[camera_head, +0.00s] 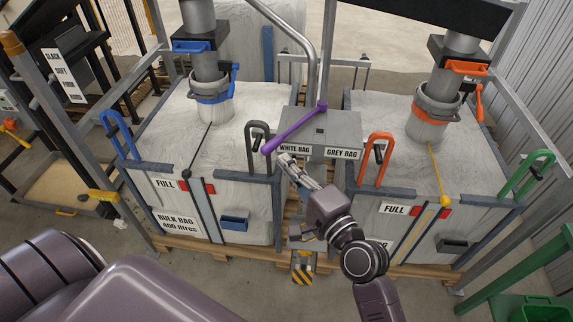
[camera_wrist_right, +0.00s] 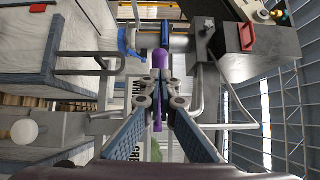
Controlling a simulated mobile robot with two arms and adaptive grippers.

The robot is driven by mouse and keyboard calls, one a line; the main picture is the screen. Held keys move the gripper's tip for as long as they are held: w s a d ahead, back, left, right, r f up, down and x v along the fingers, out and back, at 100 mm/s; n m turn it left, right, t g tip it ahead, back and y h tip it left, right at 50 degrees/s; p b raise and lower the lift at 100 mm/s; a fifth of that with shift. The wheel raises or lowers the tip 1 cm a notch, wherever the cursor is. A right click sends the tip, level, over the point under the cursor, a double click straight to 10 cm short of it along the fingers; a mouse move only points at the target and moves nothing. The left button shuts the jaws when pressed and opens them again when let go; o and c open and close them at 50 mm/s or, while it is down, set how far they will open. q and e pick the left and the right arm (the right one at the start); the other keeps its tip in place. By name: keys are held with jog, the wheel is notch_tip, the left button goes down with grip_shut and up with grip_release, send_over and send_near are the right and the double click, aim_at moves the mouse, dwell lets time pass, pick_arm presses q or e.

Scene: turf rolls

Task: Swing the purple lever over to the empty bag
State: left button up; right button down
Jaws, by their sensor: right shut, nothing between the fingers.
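The purple lever (camera_head: 296,129) pivots on a grey box (camera_head: 335,125) between two bulk bags. Its rounded end points left, toward the white-bag label (camera_head: 295,149); a grey-bag label (camera_head: 342,154) is on the right. The left bag (camera_head: 180,120) and right bag (camera_head: 385,125) both stand in frames with FULL signs; I cannot tell which is empty. My right gripper (camera_head: 284,159) is shut and empty, just below the lever's rounded end. In the right wrist view the lever (camera_wrist_right: 161,62) shows beyond the shut fingertips (camera_wrist_right: 160,92); contact is unclear. My left gripper is out of view.
Blue clamps sit on the left filling spout (camera_head: 200,45), orange ones on the right spout (camera_head: 455,55). Grey (camera_head: 258,145), orange (camera_head: 375,157), blue (camera_head: 118,133) and green (camera_head: 527,172) upright handles rise near the bag frames. A bent grey pipe (camera_head: 305,40) rises behind the box.

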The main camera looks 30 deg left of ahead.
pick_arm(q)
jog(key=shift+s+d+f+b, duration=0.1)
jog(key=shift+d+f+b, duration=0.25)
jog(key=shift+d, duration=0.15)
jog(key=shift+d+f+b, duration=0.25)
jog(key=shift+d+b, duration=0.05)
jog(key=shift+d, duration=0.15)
pick_arm(e)
jog(key=s+d, duration=0.2)
jog(key=s, duration=0.8)
jog(key=shift+f, duration=0.15)
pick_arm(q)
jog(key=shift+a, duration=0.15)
